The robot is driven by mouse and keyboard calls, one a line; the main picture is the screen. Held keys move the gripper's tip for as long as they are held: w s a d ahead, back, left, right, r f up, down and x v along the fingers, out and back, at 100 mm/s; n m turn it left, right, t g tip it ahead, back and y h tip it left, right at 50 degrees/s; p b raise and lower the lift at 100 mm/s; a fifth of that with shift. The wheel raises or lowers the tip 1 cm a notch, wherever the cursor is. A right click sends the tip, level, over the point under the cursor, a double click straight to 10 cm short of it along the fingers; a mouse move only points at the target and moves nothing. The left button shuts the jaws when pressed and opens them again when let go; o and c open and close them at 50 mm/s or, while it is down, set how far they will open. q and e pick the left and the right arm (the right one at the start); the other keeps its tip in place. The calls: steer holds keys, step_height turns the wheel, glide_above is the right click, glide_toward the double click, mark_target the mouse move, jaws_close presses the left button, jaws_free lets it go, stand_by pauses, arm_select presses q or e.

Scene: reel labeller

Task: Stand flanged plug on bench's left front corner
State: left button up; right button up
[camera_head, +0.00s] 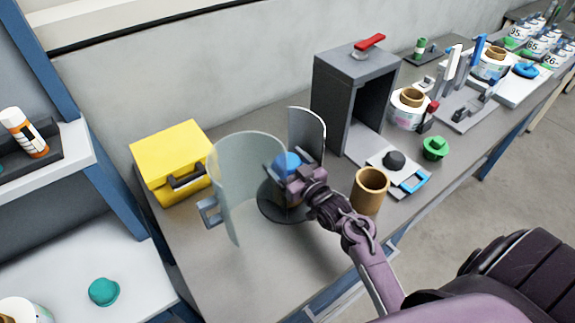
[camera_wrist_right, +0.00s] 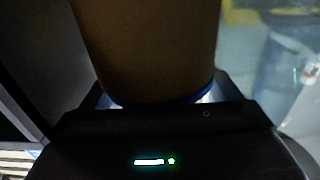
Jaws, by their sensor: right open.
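A blue plug (camera_head: 287,162) with a rounded top shows partly behind my right gripper (camera_head: 298,182). It appears to sit at a brown core on the dark round plate, between curved clear guards (camera_head: 240,175). My right gripper is open at it; in the right wrist view a brown cylinder (camera_wrist_right: 150,45) fills the top, with a blue rim at its lower end near the jaws. Whether the jaws touch it is hidden. A green flanged plug (camera_head: 435,148) and a teal one (camera_head: 104,291) stand elsewhere. The bench (camera_head: 235,285) is bare at its left front. My left gripper is not in view.
A yellow case (camera_head: 172,160) stands at the bench's back left. A grey housing with a red handle (camera_head: 355,95) stands behind right. An upright brown core (camera_head: 370,190) stands right of my gripper. A white shelf (camera_head: 60,265) is left of the bench.

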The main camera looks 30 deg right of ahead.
steer(key=c, duration=1.2)
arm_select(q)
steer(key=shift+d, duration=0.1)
